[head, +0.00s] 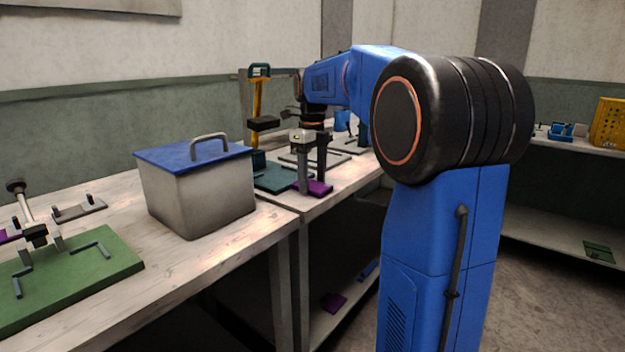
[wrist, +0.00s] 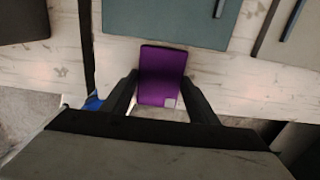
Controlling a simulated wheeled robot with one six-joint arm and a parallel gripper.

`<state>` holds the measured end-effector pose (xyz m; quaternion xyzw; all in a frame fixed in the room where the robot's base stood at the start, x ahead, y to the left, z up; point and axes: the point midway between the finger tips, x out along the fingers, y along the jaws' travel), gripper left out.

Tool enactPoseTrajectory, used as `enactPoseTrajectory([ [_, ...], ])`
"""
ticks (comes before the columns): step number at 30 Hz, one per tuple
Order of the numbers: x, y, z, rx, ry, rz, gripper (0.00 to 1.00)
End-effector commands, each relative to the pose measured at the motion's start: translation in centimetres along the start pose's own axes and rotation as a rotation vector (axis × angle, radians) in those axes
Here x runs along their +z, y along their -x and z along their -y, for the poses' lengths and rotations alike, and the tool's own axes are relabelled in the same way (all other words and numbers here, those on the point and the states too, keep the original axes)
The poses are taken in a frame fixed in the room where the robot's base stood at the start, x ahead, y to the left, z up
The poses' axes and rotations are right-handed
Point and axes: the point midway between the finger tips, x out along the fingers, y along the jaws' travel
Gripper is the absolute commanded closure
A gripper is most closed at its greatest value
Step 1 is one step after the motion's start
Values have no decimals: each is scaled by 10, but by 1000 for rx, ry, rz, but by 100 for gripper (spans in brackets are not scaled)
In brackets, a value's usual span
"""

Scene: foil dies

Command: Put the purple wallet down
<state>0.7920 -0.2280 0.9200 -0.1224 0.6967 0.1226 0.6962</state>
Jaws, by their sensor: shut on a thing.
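The purple wallet (head: 321,189) is at the front edge of the far bench section. It also shows flat side up in the wrist view (wrist: 161,72), with a small pale patch at its lower right corner. My gripper (head: 311,183) points down and is shut on the wallet, one dark finger at each side of it. In the wrist view the wallet's near end reaches past the bench edge. I cannot tell whether its underside touches the bench top.
A grey box with a blue lid (head: 195,190) stands on the bench to the left. A teal plate (head: 275,178) lies just behind the wallet. A green fixture (head: 75,270) is at the near left.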

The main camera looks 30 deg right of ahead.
Motion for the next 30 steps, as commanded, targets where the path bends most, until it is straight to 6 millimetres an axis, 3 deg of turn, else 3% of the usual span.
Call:
enactPoseTrajectory([
  [11, 0, -4, 0, 0, 0, 0, 73],
  [12, 0, -4, 0, 0, 0, 0, 36],
  [14, 0, -3, 0, 0, 0, 0, 27],
  [23, 0, -2, 0, 0, 0, 1, 27],
  [30, 0, 23, 0, -2, 0, 2, 27],
])
